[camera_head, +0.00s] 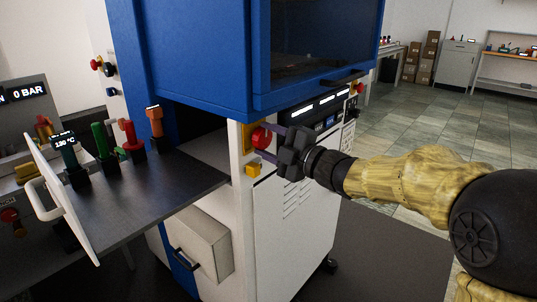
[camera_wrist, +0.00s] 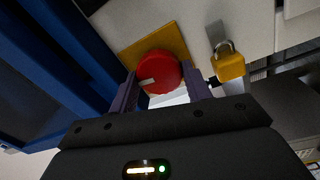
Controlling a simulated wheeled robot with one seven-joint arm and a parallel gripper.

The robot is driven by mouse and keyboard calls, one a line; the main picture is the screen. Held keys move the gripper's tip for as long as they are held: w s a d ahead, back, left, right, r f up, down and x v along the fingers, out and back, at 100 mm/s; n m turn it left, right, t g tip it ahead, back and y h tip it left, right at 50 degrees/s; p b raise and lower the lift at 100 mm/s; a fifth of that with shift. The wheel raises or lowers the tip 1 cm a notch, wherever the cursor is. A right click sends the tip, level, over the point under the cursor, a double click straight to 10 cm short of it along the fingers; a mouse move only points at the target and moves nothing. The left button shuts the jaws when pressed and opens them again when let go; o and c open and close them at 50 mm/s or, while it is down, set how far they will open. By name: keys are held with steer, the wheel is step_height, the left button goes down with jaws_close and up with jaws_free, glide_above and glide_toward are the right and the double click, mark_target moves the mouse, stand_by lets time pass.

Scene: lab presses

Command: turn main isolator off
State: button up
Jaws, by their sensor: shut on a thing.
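The main isolator is a red round knob (camera_wrist: 159,72) with a white mark, set on a yellow plate (camera_wrist: 174,33) on the white front of the blue press. It also shows in the head view as a red knob (camera_head: 261,136). My gripper (camera_wrist: 158,88) is at the knob, with one finger on each side of it, shut on it. In the head view my gripper (camera_head: 266,141) reaches the knob from the right, and its fingers partly cover the plate. The knob's white mark points to the lower left in the wrist view.
A yellow padlock (camera_wrist: 229,64) hangs close beside my right finger in the wrist view. A control panel with displays (camera_head: 320,108) is right of the knob. A dark shelf (camera_head: 150,195) with several coloured-handled tools sticks out at left. Open tiled floor (camera_head: 420,140) lies behind my arm.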

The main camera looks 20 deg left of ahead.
steer(key=shift+f+n+b, duration=0.1)
steer(key=shift+n+b, duration=0.45)
steer(key=shift+n, duration=0.15)
steer(key=o, duration=1)
steer(key=shift+c, duration=0.2)
steer(key=p+v, duration=0.1)
steer(key=v, duration=1.6)
steer(key=shift+d, duration=0.25)
